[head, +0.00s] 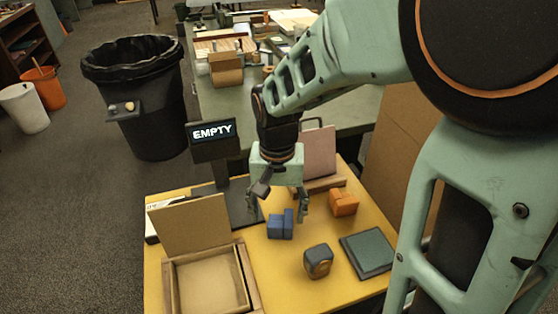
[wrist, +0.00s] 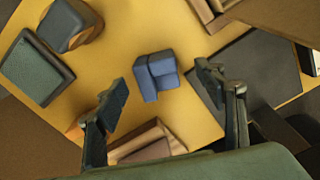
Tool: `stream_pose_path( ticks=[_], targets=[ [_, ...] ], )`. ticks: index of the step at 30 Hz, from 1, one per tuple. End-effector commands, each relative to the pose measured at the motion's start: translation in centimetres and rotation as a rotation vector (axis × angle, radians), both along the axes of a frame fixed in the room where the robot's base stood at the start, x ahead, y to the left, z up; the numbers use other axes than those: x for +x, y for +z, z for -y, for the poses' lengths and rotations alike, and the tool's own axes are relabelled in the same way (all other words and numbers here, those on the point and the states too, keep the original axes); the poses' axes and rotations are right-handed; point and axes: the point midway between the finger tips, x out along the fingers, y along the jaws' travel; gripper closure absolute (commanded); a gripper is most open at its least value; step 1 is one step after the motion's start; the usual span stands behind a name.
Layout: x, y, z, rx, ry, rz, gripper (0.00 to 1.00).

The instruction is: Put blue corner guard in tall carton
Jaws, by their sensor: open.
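The blue corner guard (head: 281,224) lies on the yellow tabletop, near its middle. In the wrist view the guard (wrist: 156,74) shows as a stepped blue block between and beyond my fingertips. My gripper (head: 283,200) is open and empty, pointing down above and slightly behind the guard; its two fingers also show in the wrist view (wrist: 162,84). A brown cardboard panel (head: 395,135) stands upright past the table's right edge, partly hidden by my arm. It may be the tall carton; its opening is not visible.
An open box (head: 252,290) with a raised lid fills the front left. A dark block (head: 318,261), green pad (head: 367,252) and orange block (head: 343,202) lie to the right. A wood-framed pink panel (head: 318,152) stands behind. A sign (head: 213,136) reads EMPTY.

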Motion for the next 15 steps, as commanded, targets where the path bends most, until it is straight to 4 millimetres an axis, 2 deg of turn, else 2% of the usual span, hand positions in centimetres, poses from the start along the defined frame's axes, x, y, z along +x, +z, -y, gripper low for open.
stream_pose_path(
  ticks=[4, 9, 15],
  targets=[
    [0.1, -1.3, 0.2, 0.000, -0.001, -0.001, 0.36],
    [0.2, -4.1, 0.7, -0.001, 0.000, -0.002, 0.36],
    [0.3, -5.5, 0.6, 0.000, 0.000, 0.001, 0.36]
  ],
)
